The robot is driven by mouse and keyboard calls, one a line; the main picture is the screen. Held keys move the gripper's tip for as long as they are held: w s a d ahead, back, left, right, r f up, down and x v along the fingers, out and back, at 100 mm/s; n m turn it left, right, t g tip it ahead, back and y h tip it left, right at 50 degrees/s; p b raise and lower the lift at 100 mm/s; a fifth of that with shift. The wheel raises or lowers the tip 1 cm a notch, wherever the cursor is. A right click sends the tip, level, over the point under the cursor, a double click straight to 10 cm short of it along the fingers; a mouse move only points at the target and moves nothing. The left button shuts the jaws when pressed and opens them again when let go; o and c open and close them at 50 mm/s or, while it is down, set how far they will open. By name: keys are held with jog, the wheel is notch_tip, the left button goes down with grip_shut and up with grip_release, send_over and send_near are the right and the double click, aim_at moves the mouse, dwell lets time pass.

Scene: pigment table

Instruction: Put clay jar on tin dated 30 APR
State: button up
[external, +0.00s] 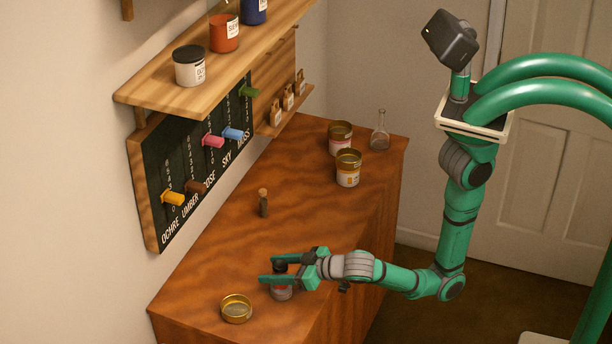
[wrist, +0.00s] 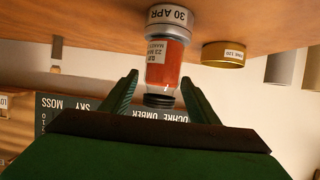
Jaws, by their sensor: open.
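The wrist view looks upside down. A silver tin labelled 30 APR (wrist: 170,17) stands on the table. A jar with orange-red contents, a white label and a dark lid (wrist: 165,70) stands upright on top of it; I take it for the clay jar. My gripper (wrist: 160,80) is open, with one finger on each side of the jar and a visible gap on both sides. In the external view my gripper (external: 264,273) reaches around the jar's dark top (external: 279,267), and the tin (external: 281,294) shows partly below the fingers.
A low gold tin (external: 236,308) stands close by, left of my gripper. A small cork-topped bottle (external: 263,203) is farther back. Two gold-rimmed cans (external: 340,138) (external: 348,168) and a glass flask (external: 379,138) stand at the far end. The shelf (external: 160,92) and slider board (external: 200,155) are on the wall.

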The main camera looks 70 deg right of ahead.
jog(key=v, duration=1)
jog(key=shift+w, duration=0.1)
